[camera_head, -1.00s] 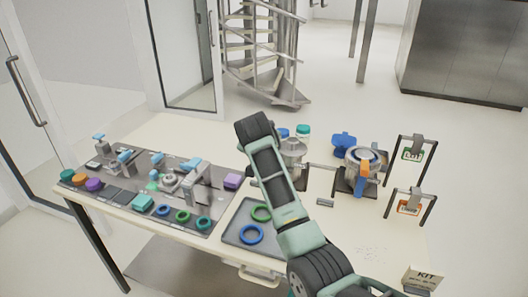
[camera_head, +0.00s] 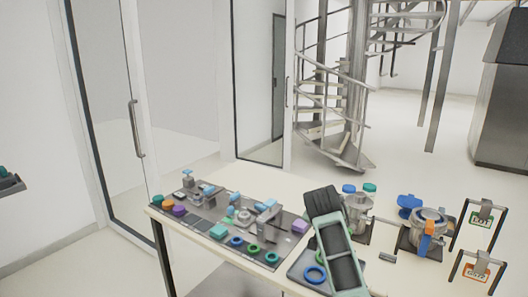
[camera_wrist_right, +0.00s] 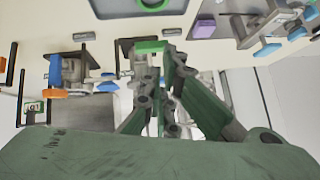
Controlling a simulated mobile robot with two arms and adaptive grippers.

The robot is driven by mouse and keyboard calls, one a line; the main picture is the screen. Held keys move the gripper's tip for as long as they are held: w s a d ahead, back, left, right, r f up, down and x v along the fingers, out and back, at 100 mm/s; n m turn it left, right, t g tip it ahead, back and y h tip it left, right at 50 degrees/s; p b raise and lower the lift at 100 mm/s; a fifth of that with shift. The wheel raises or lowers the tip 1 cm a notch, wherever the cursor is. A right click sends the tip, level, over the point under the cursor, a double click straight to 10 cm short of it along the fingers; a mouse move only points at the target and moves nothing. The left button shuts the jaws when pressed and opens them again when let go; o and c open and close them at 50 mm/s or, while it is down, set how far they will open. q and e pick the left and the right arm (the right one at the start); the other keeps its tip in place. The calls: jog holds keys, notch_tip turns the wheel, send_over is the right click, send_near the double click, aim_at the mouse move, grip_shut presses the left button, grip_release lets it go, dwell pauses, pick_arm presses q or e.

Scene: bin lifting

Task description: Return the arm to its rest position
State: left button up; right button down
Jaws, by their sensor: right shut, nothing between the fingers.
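My right arm (camera_head: 337,250), green and black, rises from the lower edge of the head view right of centre, in front of the grey tray (camera_head: 299,273). Its gripper does not show there. In the right wrist view the right gripper (camera_wrist_right: 162,62) shows from behind, its green and dark linkage fingers drawn together. The fingers are shut and hold nothing. The table top (camera_wrist_right: 120,25) lies beyond them in that view. My left gripper cannot be made out in either view.
A parts mat (camera_head: 205,215) with coloured knobs and rings covers the table's left. Clear floor lies behind.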

jog(key=s+d+f+n+g+y, duration=0.25)
jog(key=s+f+n, duration=0.25)
jog(key=s+f, duration=1.85)
jog(key=s+a+n+g+y, duration=0.1)
jog(key=s+n+g, duration=0.3)
jog(key=s, duration=2.3)
notch_tip(320, 180, down, 26)
jog(key=s+n, duration=0.1)
jog(key=s, duration=0.1)
pick_arm(q)
jog(key=shift+w+d+f, duration=0.1)
jog(key=shift+w+f, duration=0.1)
jog(key=shift+w, duration=0.3)
pick_arm(e)
jog(key=s+d+f+g, duration=0.1)
jog(key=s+d+f, duration=0.2)
jog(key=s+f, duration=1.3)
jog(key=shift+s, duration=0.15)
